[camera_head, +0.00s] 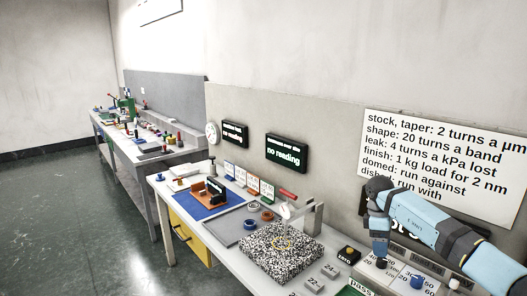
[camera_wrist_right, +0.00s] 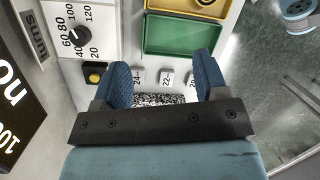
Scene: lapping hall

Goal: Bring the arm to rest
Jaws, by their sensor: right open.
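My right arm comes in from the right in the head view, light blue with dark joints. Its gripper (camera_head: 381,261) points down over the right part of the bench (camera_head: 233,262), close to the control panel with knobs. In the right wrist view the two blue fingers of the right gripper (camera_wrist_right: 163,72) stand apart with nothing between them. Small grey blocks marked 24 and 22 (camera_wrist_right: 166,78) and a strip of the speckled plate (camera_wrist_right: 160,99) show beyond and between the fingers. My left gripper is in neither view.
The speckled plate (camera_head: 283,252) lies mid-bench. A green tray (camera_wrist_right: 180,36) lies beyond the fingers. Open floor (camera_head: 75,215) is at left.

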